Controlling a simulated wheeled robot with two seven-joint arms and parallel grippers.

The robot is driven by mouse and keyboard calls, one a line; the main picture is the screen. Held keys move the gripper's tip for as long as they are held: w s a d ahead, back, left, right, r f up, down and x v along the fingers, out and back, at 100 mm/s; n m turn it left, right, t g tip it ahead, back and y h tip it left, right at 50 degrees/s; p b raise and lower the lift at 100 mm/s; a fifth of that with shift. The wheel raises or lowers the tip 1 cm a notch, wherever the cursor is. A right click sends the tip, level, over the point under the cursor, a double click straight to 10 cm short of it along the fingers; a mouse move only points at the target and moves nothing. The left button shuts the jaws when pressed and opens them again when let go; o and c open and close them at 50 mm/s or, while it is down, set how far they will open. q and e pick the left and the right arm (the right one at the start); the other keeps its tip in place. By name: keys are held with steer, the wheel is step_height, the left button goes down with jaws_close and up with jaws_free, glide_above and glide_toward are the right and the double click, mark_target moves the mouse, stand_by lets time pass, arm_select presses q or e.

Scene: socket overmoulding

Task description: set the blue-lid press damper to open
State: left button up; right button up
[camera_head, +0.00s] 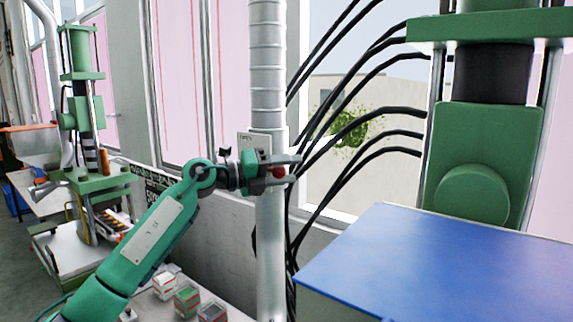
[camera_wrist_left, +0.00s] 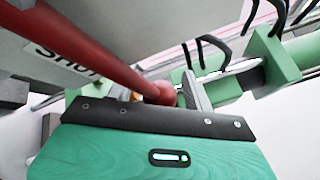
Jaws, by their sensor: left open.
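The damper is on the vertical silver duct (camera_head: 267,80) beside the blue-lid press (camera_head: 440,262). Its red handle shows as a knob (camera_head: 279,172) in the head view. In the left wrist view it is a long red lever (camera_wrist_left: 92,52) ending in a round knob. A pale plate behind the lever bears a partly covered label (camera_wrist_left: 65,60) that seems to read "SHUT". My left gripper (camera_head: 294,169) is open, with its fingers on either side of the knob; whether they touch it I cannot tell. My right gripper is not in view.
A small pale sign (camera_head: 255,142) sits on the duct just above my gripper. Several black hoses (camera_head: 350,127) run from the press past the duct. Another green press (camera_head: 85,110) stands at the left. Small boxes (camera_head: 186,300) lie on a bench below my arm.

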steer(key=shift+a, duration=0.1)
arm_select(q)
jaws_close()
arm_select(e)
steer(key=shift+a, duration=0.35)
